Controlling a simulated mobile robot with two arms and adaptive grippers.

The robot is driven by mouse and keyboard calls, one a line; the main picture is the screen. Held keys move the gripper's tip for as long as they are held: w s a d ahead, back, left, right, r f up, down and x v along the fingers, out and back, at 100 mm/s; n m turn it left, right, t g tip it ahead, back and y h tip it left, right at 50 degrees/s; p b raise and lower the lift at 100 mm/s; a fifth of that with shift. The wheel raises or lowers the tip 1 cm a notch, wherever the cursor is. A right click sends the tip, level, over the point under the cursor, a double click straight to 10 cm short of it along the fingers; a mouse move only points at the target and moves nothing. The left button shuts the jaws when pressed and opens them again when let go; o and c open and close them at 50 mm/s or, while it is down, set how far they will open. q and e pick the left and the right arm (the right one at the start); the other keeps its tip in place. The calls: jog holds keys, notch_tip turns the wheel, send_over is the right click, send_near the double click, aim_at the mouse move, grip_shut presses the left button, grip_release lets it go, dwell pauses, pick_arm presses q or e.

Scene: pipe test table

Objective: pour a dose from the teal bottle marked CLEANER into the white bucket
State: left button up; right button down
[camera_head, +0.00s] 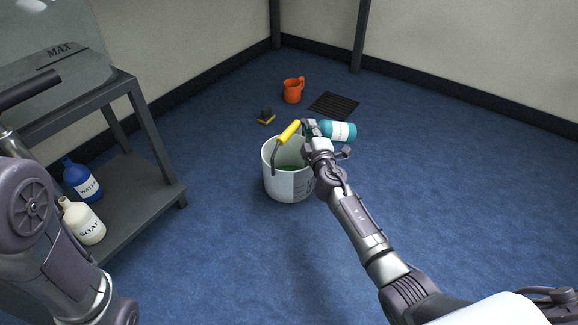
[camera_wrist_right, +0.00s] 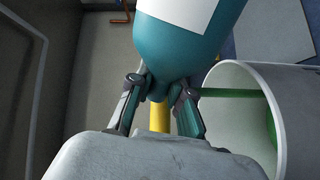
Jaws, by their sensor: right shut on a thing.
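The teal bottle (camera_head: 338,131) with a white label lies tipped on its side above the right rim of the white bucket (camera_head: 287,184), its neck toward the left. My right gripper (camera_head: 311,128) is shut on the bottle's neck; in the right wrist view the fingers (camera_wrist_right: 158,103) clasp it from both sides. A thin green stream (camera_wrist_right: 232,93) runs from near the neck into the bucket's mouth. Green liquid (camera_head: 288,167) shows inside the bucket. The bucket's yellow handle grip (camera_head: 289,131) sticks up beside the gripper. My left gripper is out of view.
A grey cart (camera_head: 150,190) at left holds a blue WATER bottle (camera_head: 82,180) and a cream SOAP bottle (camera_head: 84,222) on its lower shelf. An orange jug (camera_head: 293,90), a sponge (camera_head: 266,116) and a dark grate (camera_head: 334,106) lie behind the bucket. The floor at right is clear.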

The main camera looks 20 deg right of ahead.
notch_tip(320, 180, up, 2)
jog(key=shift+r+m+p, duration=0.25)
jog(key=shift+m+p, duration=0.55)
jog(key=shift+m, duration=0.2)
